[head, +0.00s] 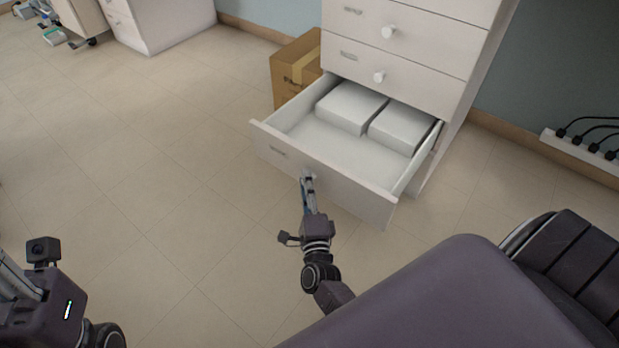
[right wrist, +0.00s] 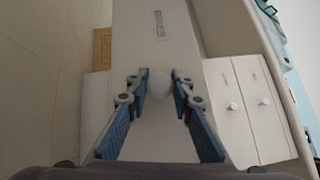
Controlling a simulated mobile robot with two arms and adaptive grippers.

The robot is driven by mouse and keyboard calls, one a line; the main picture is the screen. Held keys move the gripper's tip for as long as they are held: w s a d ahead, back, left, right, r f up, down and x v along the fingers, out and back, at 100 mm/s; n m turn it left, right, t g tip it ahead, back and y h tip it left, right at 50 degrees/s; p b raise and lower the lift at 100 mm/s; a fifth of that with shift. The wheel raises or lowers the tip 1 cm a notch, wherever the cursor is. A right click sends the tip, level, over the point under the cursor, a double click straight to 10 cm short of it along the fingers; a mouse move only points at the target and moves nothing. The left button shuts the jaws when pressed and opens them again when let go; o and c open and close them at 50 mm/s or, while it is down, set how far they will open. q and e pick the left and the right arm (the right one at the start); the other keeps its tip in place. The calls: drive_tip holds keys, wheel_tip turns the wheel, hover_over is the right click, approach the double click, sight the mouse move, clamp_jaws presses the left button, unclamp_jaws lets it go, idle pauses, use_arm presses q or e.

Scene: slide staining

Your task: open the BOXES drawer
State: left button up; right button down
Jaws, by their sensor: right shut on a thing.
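The bottom drawer (head: 330,186) of the white cabinet stands pulled well out, with two white boxes (head: 351,106) (head: 399,127) at the back of its tray. Its front carries a label too small to read in the head view. My right gripper (head: 308,180) is shut on the round white knob of this drawer. In the right wrist view the knob (right wrist: 159,84) sits between the two blue-padded fingers, with the label on the drawer front above it. My left arm shows at the lower left of the head view, but its fingers are out of the picture.
Two closed drawers with white knobs (head: 388,32) (head: 379,77) are above the open one. A cardboard box (head: 296,68) stands left of the cabinet. A power strip (head: 585,150) with cables is at the right wall. The tiled floor (head: 150,150) left of the drawer is clear.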

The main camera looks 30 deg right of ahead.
drive_tip(key=c, duration=1.7)
unclamp_jaws()
drive_tip(key=v, duration=0.7)
drive_tip(key=shift+s+a, duration=0.15)
drive_tip(key=shift+s, duration=0.1)
